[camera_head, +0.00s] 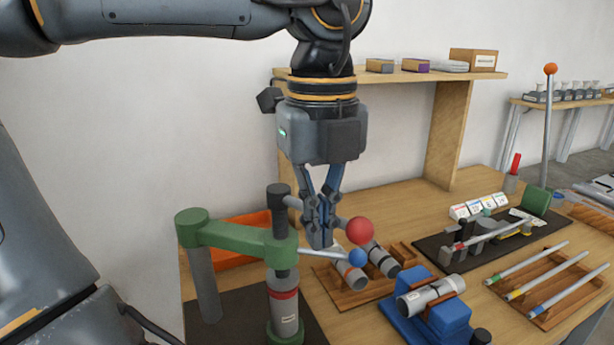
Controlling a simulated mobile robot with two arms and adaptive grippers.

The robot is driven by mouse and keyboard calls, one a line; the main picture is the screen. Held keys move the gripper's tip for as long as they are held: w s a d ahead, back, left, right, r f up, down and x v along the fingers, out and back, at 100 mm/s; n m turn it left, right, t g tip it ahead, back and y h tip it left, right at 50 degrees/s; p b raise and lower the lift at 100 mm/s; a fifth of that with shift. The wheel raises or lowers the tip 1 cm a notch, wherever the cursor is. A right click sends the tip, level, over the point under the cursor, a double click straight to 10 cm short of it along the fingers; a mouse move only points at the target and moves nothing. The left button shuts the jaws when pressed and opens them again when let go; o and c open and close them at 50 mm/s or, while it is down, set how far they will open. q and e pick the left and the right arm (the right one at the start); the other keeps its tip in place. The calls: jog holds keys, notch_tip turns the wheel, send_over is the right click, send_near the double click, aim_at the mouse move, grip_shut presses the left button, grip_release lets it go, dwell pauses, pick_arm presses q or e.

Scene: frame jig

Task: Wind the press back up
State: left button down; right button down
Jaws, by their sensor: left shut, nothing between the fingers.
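The press (236,239) stands at the left of the bench, with a green arm, a grey post and an upright spindle with a dark top. A thin pale rod runs from the press head to a blue ball (357,257). A red ball (360,229) shows just above the blue one; what it is fixed to is partly hidden by my gripper. My left gripper (322,228) points down, shut and empty, just right of the spindle top and left of the red ball. I cannot tell whether it touches the press. My right gripper is not in view.
Behind the press is an orange bin (240,240). A wooden rack (345,295) with grey cylinders and a blue fixture (430,315) holding a cylinder stand to the right. A tray of pens (550,285) and a dark mat (433,250) with a clamp device lie farther right.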

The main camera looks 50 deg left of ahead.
pick_arm(q)
jog(key=shift+s, duration=0.1)
jog(key=w+p, duration=0.1)
jog(key=w, duration=0.3)
jog(key=shift+w+a, duration=0.1)
jog(key=shift+a, duration=0.1)
jog(key=shift+w+a+p, duration=0.2)
jog(key=shift+w+a, duration=0.1)
jog(key=shift+w, duration=0.3)
jog(key=shift+w+a+p, duration=0.2)
jog(key=shift+w+a, duration=0.15)
jog(key=shift+w, duration=0.3)
jog(key=shift+w+a+p, duration=0.2)
jog(key=shift+w+a, duration=0.1)
jog(key=shift+w, duration=0.3)
